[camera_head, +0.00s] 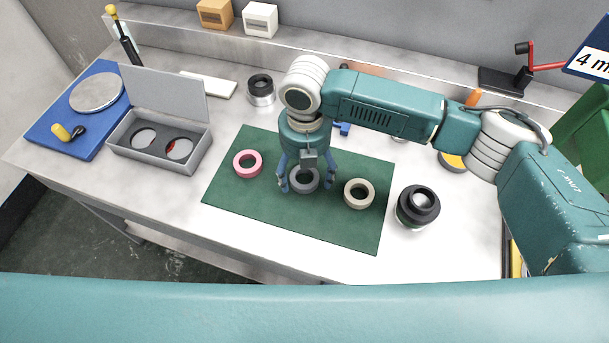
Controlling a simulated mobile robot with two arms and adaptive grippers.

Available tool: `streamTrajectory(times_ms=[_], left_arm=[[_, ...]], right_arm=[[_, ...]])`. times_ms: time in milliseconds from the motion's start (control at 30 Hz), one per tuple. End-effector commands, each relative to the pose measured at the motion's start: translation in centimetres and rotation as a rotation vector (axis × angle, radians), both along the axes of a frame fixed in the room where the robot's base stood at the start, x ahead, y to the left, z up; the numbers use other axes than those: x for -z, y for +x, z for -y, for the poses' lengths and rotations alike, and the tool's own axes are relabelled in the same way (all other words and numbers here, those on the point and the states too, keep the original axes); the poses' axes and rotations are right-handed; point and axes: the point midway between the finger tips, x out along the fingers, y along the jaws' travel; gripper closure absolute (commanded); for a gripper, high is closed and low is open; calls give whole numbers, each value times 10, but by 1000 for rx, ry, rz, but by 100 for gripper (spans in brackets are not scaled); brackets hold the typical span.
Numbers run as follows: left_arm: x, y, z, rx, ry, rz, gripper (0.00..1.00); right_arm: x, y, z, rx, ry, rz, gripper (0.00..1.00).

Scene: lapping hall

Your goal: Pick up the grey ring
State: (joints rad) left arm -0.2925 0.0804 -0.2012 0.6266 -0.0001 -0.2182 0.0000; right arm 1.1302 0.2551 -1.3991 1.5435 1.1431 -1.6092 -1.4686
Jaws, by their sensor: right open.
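The grey ring (304,180) lies on a green mat (334,228) near the middle of the bench. My right gripper (302,188) points down over it, open, with one finger on each side of the ring. I cannot tell whether the fingers touch it. The gripper's palm hides part of the ring's far side. A pink ring (247,164) lies on the mat to the left, and a beige ring (359,194) lies to the right. My left gripper is not in view.
A black lens-like cylinder (418,207) stands right of the mat. An open grey case (158,157) and a blue board (66,137) with a round metal plate are at the left. A black and silver cylinder (261,91) stands behind the mat. The mat's front part is clear.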

Motion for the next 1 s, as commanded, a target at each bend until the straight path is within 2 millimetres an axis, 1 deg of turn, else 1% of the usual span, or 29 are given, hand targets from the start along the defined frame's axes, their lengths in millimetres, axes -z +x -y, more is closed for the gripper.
streamTrajectory(times_ms=[133,167,200,267,300,367,400,433,767,867,967,1000], left_arm=[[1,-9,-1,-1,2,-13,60],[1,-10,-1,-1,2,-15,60],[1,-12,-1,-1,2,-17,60],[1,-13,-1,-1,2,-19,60],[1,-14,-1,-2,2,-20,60],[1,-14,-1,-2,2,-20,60],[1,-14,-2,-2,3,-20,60],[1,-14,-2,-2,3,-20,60],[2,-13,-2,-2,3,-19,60],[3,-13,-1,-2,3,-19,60],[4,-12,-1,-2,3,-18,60],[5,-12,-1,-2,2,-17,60]], right_arm=[[0,0,0,-1,1,0,24],[0,0,0,-1,1,0,26],[0,0,0,-1,1,0,34],[0,0,0,-1,1,0,46],[0,0,0,-1,1,0,54],[0,0,0,-1,1,0,66],[0,0,0,-1,1,0,74],[0,0,0,-1,0,1,77],[-4,1,0,0,1,2,77],[-11,1,-1,-1,3,3,77],[-24,1,-1,-2,3,5,77],[-32,1,-1,-2,3,5,77]])
